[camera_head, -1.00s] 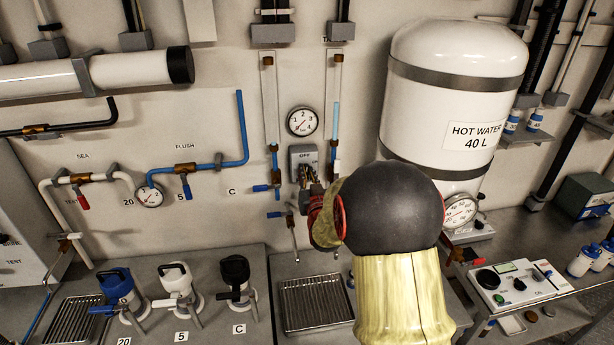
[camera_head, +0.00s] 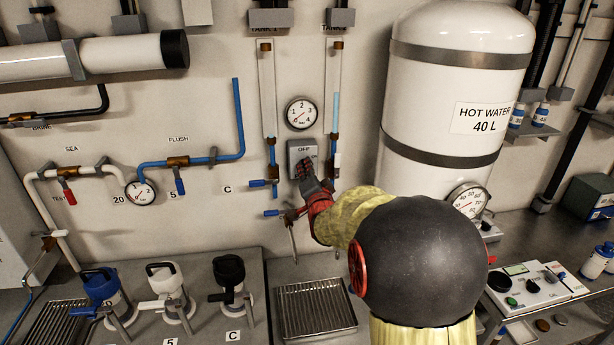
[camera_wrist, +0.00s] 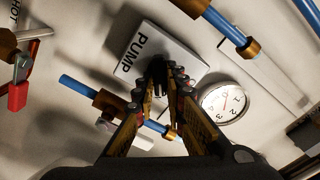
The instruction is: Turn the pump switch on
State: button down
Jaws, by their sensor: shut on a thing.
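The pump switch box (camera_head: 301,150) is a grey plate on the wall, below the round gauge. In the wrist view the plate (camera_wrist: 133,62) reads PUMP and looks tilted. My gripper (camera_head: 307,172) is at the lower part of the box. In the wrist view my gripper (camera_wrist: 165,75) has its two fingers on either side of the small dark switch handle (camera_wrist: 157,68), shut on it. The fingers hide most of the handle, so its exact position cannot be told.
A pressure gauge (camera_head: 301,113) is just above the box. Blue-handled valves (camera_head: 262,183) and thin tubes stand close on both sides. A drip tray (camera_head: 315,308) lies on the counter below.

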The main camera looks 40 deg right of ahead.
jog(key=shift+f+m+b, duration=0.2)
jog(key=shift+m+b, duration=1.4)
jog(key=shift+m, duration=2)
jog(key=c, duration=1.8)
grip_release()
jog(key=shift+c, duration=0.2)
jog(key=v, duration=1.2)
jog(key=shift+d, duration=0.1)
